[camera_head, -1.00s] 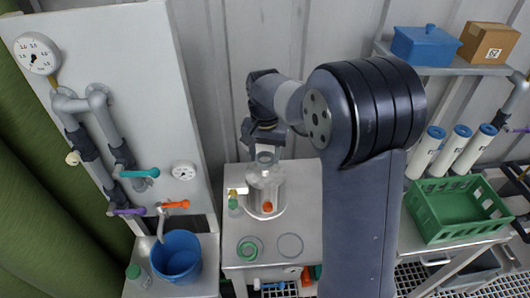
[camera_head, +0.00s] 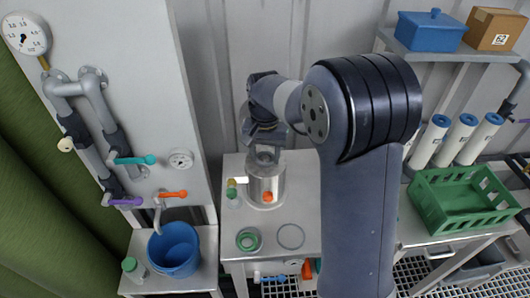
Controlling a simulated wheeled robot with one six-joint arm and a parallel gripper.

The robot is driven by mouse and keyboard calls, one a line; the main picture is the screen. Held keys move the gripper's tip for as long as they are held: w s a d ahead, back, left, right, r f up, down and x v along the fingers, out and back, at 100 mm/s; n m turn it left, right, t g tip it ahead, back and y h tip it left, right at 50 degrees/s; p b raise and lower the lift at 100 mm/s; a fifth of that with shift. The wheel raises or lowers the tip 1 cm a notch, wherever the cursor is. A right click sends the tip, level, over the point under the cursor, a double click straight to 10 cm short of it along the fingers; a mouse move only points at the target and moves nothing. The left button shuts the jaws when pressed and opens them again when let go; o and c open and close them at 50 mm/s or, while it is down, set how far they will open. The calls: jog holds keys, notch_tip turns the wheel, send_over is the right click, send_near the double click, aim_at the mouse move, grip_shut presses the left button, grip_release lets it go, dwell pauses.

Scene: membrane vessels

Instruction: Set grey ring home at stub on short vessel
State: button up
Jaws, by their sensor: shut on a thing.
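The short vessel is a small metallic cylinder (camera_head: 264,180) standing on the grey table, with an orange fitting (camera_head: 268,197) low on its front. My gripper (camera_head: 265,150) points down at the top of this vessel. It is shut on a small grey ring (camera_head: 265,157), which shows just below the fingers at the vessel's top. The stub is hidden by the gripper and ring. I cannot tell whether the ring touches the stub or sits around it.
A green ring (camera_head: 249,239) and a thin grey ring (camera_head: 290,237) lie on the table (camera_head: 300,200) in front of the vessel. Small bottles (camera_head: 232,193) stand close at its left. A blue bucket (camera_head: 174,249) is further left, a green crate (camera_head: 465,200) at right.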

jog(key=shift+f, duration=0.2)
dwell(0.6)
jog(key=o, duration=1)
jog(key=shift+r, duration=0.1)
notch_tip(320, 180, up, 11)
jog(key=shift+b, duration=0.45)
jog(key=shift+f, duration=0.2)
notch_tip(320, 180, down, 10)
jog(key=shift+f+p, duration=0.25)
jog(key=shift+p, duration=0.2)
jog(key=shift+r, duration=0.45)
